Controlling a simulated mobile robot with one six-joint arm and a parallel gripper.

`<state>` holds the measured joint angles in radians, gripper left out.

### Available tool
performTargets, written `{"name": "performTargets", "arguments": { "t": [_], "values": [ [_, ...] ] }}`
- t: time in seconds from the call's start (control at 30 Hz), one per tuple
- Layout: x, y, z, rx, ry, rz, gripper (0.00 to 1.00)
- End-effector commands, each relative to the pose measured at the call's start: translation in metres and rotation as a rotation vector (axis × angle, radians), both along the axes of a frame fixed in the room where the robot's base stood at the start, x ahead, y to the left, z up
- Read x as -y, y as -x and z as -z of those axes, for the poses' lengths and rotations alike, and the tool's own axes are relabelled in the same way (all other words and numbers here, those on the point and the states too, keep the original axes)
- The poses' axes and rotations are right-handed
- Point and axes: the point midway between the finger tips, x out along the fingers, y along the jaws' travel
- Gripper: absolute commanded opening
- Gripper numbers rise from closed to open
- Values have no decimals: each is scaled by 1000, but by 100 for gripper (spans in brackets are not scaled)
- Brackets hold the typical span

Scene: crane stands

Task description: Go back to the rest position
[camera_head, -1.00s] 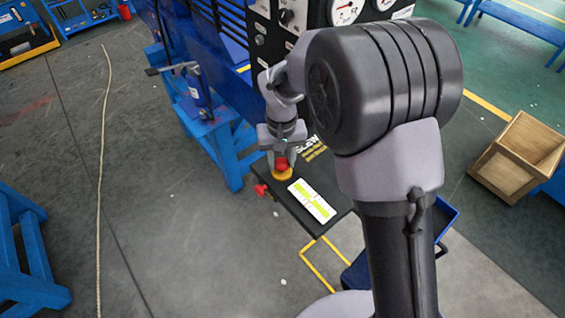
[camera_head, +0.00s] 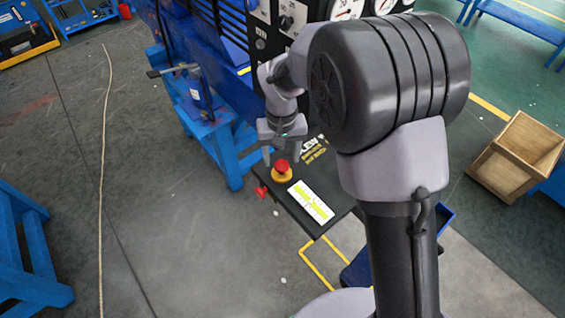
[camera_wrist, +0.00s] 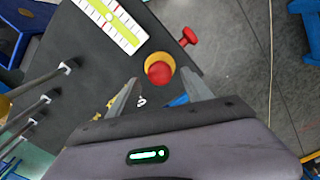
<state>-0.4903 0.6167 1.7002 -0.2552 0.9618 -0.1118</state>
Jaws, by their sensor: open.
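My gripper (camera_head: 282,158) is open and empty in the head view, just above and behind a red mushroom button (camera_head: 281,166) on a yellow base. The button sits on the black panel (camera_head: 290,205) of the crane stand. In the wrist view the open fingers of my gripper (camera_wrist: 160,92) point toward the red button (camera_wrist: 160,72), which shows clear beyond and between the fingertips. The fingers look apart from the button.
A white and green label (camera_head: 311,202) lies on the panel, with a red knob (camera_head: 262,192) at its edge. A row of levers (camera_wrist: 40,85) and gauges (camera_head: 345,8) are close by. A wooden crate (camera_head: 520,155) stands at right. The grey floor at left is mostly clear.

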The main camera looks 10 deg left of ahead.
Motion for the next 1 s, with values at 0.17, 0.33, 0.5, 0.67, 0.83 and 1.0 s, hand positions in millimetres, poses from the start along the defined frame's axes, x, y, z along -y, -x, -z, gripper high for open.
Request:
{"name": "performTargets", "arguments": {
  "t": [0.17, 0.33, 0.5, 0.67, 0.83, 1.0],
  "values": [
    [0, 0, -30, 0, 0, 1, 58],
    [0, 0, -41, -1, 0, 0, 58],
    [0, 0, -39, -1, 0, 0, 58],
    [0, 0, -40, 1, 0, 1, 58],
    [36, 5, -105, 78, -67, 110, 58],
    [111, 54, -206, 240, -198, 340, 58]
  ]
}}
